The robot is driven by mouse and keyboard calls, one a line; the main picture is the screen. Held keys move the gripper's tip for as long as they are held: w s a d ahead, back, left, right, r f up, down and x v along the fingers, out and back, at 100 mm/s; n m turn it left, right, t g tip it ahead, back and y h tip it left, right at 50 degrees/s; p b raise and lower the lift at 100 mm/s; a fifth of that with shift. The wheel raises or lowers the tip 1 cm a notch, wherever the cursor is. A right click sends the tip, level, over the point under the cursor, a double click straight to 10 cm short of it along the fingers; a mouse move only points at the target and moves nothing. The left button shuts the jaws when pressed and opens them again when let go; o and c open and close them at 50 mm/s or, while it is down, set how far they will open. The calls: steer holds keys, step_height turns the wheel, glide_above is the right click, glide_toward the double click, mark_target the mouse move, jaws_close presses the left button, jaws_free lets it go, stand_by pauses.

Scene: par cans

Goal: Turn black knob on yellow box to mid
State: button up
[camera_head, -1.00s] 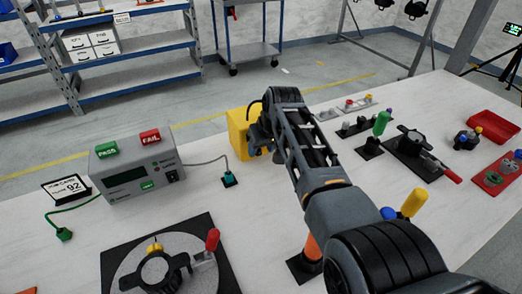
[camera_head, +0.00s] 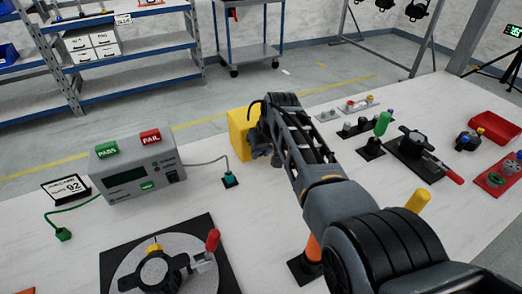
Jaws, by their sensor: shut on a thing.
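The yellow box (camera_head: 239,132) stands on the white table beyond my arm, with only its left and upper part showing. My gripper (camera_head: 266,146) is at the right side of the yellow box, at the end of my dark arm. Its fingers are small here and mostly covered by my wrist. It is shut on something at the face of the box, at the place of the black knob. The knob itself is hidden behind my gripper, so its angle cannot be read.
A grey tester (camera_head: 138,170) with PASS and FAIL blocks stands to the left, its cable ending at a teal plug (camera_head: 229,179). A black plate with a clamp (camera_head: 160,270) lies at front. Switches, a green-handled part (camera_head: 382,123) and a red tray (camera_head: 494,127) are to the right.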

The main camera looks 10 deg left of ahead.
jaws_close()
steer(key=shift+a, duration=0.1)
steer(key=shift+s+a+n+t+h, duration=0.15)
steer(key=shift+n+t+h, duration=0.25)
steer(key=shift+h, duration=0.5)
steer(key=shift+s+a+f+t+h+b, duration=0.15)
steer(key=shift+t+h+b, duration=0.15)
steer(key=shift+t+h, duration=0.2)
steer(key=shift+w+a+f+t+h+b, duration=0.1)
steer(key=shift+t+h+b, duration=0.2)
steer(key=shift+t+h, duration=0.15)
steer(key=t+h+b, duration=0.1)
steer(key=b, duration=0.1)
steer(key=n+t+h+b, duration=0.1)
steer(key=h+b, duration=0.1)
steer(key=shift+s+a+f, duration=0.2)
steer(key=shift+f, duration=0.15)
steer(key=t+h+b, duration=0.2)
steer(key=b, duration=0.1)
steer(key=shift+s+a+n+b, duration=0.1)
steer(key=shift+n+b, duration=0.3)
